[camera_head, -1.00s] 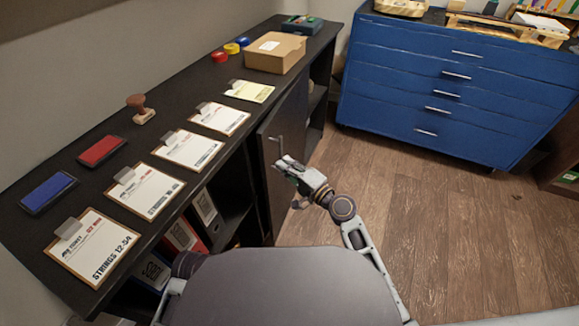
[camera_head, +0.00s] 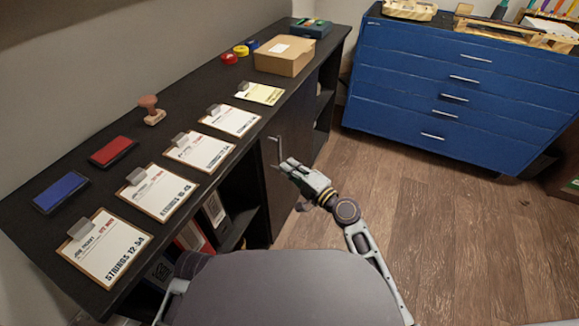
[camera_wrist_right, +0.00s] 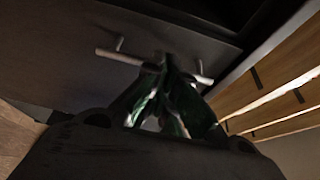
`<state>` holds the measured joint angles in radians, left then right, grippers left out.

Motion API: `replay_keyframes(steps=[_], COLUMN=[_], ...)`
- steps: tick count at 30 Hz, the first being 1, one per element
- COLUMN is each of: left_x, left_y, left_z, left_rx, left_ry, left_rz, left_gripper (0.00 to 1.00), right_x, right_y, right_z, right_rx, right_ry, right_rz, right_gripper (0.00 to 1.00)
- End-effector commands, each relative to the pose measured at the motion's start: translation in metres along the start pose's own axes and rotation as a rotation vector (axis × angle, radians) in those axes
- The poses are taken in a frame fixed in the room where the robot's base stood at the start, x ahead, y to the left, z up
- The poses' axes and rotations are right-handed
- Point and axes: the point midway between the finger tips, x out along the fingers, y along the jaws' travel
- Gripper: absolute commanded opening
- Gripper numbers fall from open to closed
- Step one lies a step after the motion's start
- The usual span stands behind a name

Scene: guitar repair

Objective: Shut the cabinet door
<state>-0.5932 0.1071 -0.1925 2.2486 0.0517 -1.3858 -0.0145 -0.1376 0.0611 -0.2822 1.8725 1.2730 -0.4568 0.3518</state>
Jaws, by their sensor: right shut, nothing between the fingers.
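The dark cabinet door (camera_head: 297,128) is in the front of the long black cabinet in the head view. It looks about flush with the cabinet front; I cannot tell whether a small gap is left. Its metal bar handle (camera_head: 278,152) is upright near the left edge. My right gripper (camera_head: 286,165) is shut and empty, its fingertips right by the handle. In the right wrist view my right gripper's fingers (camera_wrist_right: 170,72) overlap the handle (camera_wrist_right: 122,56) in front of the door (camera_wrist_right: 60,60); contact is unclear. My left gripper is not in view.
The cabinet top (camera_head: 215,95) carries clipboards, ink pads, a stamp, tape rolls and a cardboard box (camera_head: 285,54). Open shelves with binders (camera_head: 213,210) lie left of the door. A blue drawer chest (camera_head: 450,90) stands at the back right. The wooden floor (camera_head: 430,220) is clear.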

Motion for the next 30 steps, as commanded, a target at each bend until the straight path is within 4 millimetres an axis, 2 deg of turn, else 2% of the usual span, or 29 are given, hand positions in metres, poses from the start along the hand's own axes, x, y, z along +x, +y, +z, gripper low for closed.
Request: replay_keyframes(steps=[5,30], left_x=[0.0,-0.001], left_y=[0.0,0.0], left_z=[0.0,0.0], left_rx=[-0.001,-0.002], left_ry=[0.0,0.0], left_rz=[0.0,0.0], left_gripper=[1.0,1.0], right_x=[-0.012,-0.1], right_y=[0.001,0.001], right_z=[0.0,0.0], right_rx=[-0.001,0.0], right_ry=[0.001,0.0], right_rz=[0.002,0.002], right_gripper=[0.0,0.0])
